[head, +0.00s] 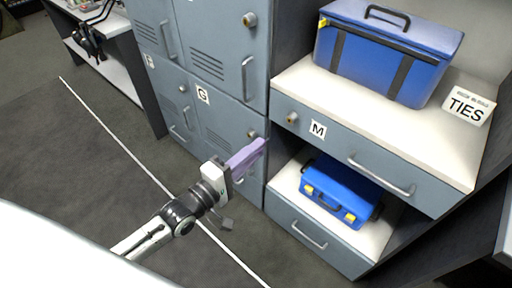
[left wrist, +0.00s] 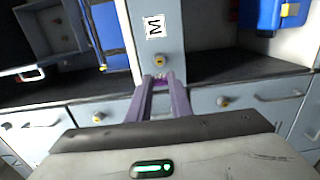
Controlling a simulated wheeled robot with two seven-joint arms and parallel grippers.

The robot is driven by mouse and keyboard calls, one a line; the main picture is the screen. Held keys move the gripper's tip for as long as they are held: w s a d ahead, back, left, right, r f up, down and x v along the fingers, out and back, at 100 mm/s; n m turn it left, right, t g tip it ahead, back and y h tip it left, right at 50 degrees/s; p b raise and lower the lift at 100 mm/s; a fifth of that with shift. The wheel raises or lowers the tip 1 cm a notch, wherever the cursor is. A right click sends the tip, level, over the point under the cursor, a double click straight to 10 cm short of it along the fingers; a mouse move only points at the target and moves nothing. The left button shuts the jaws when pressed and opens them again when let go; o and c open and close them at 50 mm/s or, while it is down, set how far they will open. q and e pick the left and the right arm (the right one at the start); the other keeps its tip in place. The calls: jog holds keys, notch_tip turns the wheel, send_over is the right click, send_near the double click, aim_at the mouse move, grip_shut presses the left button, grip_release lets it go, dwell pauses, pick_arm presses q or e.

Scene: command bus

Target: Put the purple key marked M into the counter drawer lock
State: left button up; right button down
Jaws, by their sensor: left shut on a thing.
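My left gripper (head: 264,143) reaches toward the counter from the lower left, with long purple fingers. In the left wrist view the fingers (left wrist: 160,80) close together at their tips on something small. It is probably the purple key, but it is almost hidden and no mark on it can be read. The counter drawer (head: 370,150) is shut and bears an M label (head: 318,129). Its round brass lock (head: 292,118) is left of the label. In the left wrist view the lock (left wrist: 159,60) lies just beyond the fingertips; contact cannot be told. My right gripper is not in view.
Grey lockers (head: 225,65) with knobs and handles stand left of the counter, close to my fingers. A smaller blue case (head: 340,190) sits on the shelf below. The floor at left is clear.

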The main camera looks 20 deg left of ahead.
pick_arm(q)
jog(key=shift+b+x, duration=0.45)
jog(key=shift+x, duration=0.4)
jog(key=shift+b+x, duration=0.65)
jog(key=shift+x, duration=0.7)
jog(key=x, duration=0.3)
jog(key=shift+d+b, duration=0.1)
jog(key=shift+b, duration=0.3)
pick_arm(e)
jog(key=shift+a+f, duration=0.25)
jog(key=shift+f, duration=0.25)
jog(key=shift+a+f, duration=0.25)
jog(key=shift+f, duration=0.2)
pick_arm(q)
jog(key=shift+w+d, duration=0.1)
jog(key=shift+w, duration=0.15)
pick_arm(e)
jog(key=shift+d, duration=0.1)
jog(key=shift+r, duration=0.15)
pick_arm(q)
jog(key=shift+w+d, duration=0.2)
jog(key=shift+w, duration=0.4)
